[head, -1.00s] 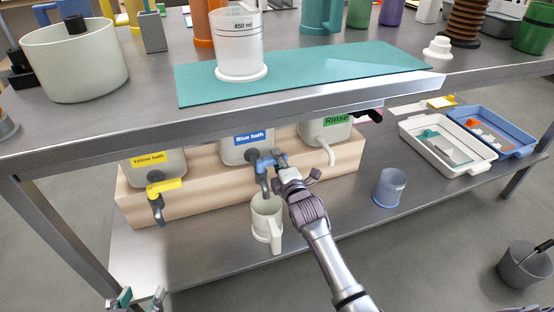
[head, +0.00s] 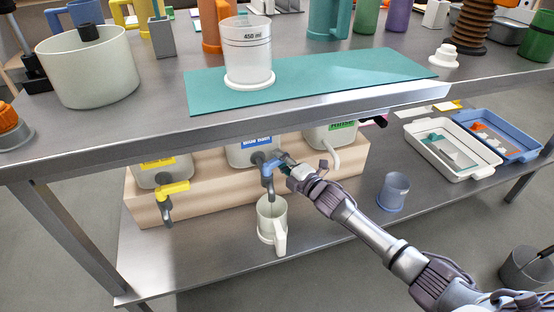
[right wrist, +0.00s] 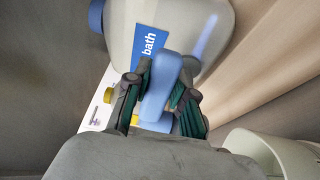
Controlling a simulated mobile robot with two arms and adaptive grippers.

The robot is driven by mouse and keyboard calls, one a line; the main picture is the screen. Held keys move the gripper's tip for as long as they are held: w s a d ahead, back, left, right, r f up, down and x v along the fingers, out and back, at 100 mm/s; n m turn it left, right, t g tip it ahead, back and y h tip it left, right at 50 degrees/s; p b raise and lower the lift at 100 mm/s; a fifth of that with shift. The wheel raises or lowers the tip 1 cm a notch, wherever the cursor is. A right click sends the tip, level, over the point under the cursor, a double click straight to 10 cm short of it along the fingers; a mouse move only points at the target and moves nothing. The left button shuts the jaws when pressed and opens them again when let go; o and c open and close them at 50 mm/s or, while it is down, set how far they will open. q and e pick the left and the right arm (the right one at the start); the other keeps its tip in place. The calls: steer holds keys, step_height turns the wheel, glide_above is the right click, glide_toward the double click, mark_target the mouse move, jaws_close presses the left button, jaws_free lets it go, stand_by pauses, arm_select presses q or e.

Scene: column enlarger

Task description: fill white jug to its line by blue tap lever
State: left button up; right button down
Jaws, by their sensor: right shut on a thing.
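The white jug (head: 266,226) stands upright on the lower shelf under the spout of the blue tap (head: 268,180), its handle toward me. Its fill line and liquid level cannot be made out. The blue tap lever (right wrist: 163,80) is held between the green-padded fingers of my right gripper (right wrist: 158,95), which also shows at the tap in the head view (head: 285,167). The tap belongs to the container labelled Blue bath (head: 255,142). The jug's pale rim shows at the lower right of the right wrist view (right wrist: 272,150). My left gripper is out of view.
A yellow tap (head: 172,190) is to the left, and a Rinse container (head: 330,135) to the right. A bluish cup (head: 393,192) and trays (head: 450,150) stand farther right. The bench edge (head: 300,105) overhangs the taps. A clear 450 ml beaker (head: 248,55) stands above.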

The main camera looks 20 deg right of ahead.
steer(key=c, duration=1)
jaws_free()
steer(key=shift+o, duration=0.2)
steer(key=v, duration=1.2)
